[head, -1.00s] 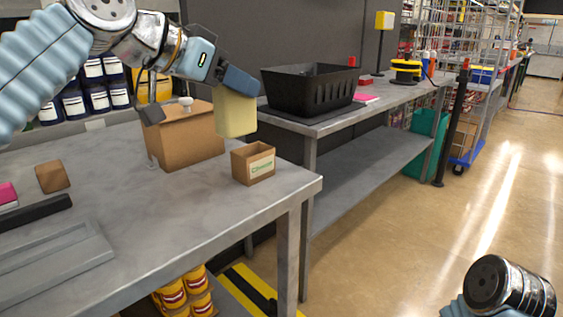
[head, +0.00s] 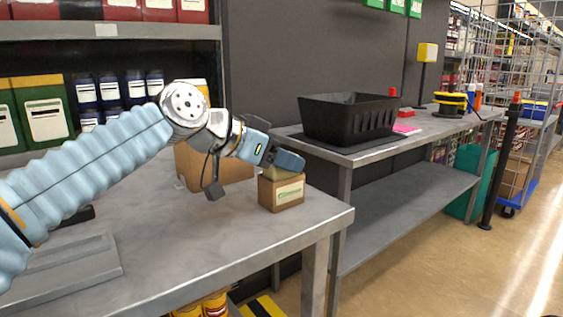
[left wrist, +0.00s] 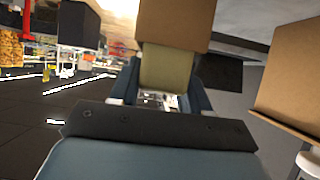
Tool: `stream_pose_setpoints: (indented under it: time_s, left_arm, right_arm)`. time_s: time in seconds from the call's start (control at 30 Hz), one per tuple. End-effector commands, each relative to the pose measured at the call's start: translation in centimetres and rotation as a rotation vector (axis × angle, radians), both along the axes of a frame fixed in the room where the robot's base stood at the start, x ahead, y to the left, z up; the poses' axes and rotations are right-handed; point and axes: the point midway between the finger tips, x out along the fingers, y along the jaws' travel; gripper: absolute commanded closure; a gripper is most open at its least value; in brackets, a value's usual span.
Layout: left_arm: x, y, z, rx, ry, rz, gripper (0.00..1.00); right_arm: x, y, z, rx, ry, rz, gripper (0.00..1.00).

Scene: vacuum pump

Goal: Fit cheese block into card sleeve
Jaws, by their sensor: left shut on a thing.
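The pale yellow cheese block (head: 277,173) shows just above the open top of the brown card sleeve (head: 284,194), its lower part hidden by the sleeve's walls. The sleeve stands upright near the table's right corner, its label facing me. My left gripper (head: 284,162) is shut on the block, right above the sleeve. In the left wrist view the block (left wrist: 166,70) sits between the blue fingers, and its far end meets the sleeve (left wrist: 176,24). How deep it sits inside is hidden. My right gripper is out of view.
A larger brown carton (head: 232,168) stands close behind my left gripper; it also shows in the left wrist view (left wrist: 291,75). A grey tray (head: 75,265) lies at the table's left front. A black basket (head: 350,120) sits on the neighbouring bench. The table front is clear.

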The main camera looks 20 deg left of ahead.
Motion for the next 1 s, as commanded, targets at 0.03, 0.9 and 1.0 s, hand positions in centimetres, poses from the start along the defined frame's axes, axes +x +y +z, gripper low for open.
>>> stream_pose_setpoints:
  time_s: [0.03, 0.9, 1.0]
  left_arm:
    - [0.0, 0.0, 0.2, -0.001, -0.002, 0.001, 0.95]
    - [-0.9, 0.7, 0.8, -0.001, -0.003, 0.002, 0.28]
    - [-2.4, 1.9, 1.8, -0.002, -0.005, 0.004, 0.28]
  right_arm:
    - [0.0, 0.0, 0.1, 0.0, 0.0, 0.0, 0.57]
    - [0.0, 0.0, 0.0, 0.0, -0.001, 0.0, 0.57]
    - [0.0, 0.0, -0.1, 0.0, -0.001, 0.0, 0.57]
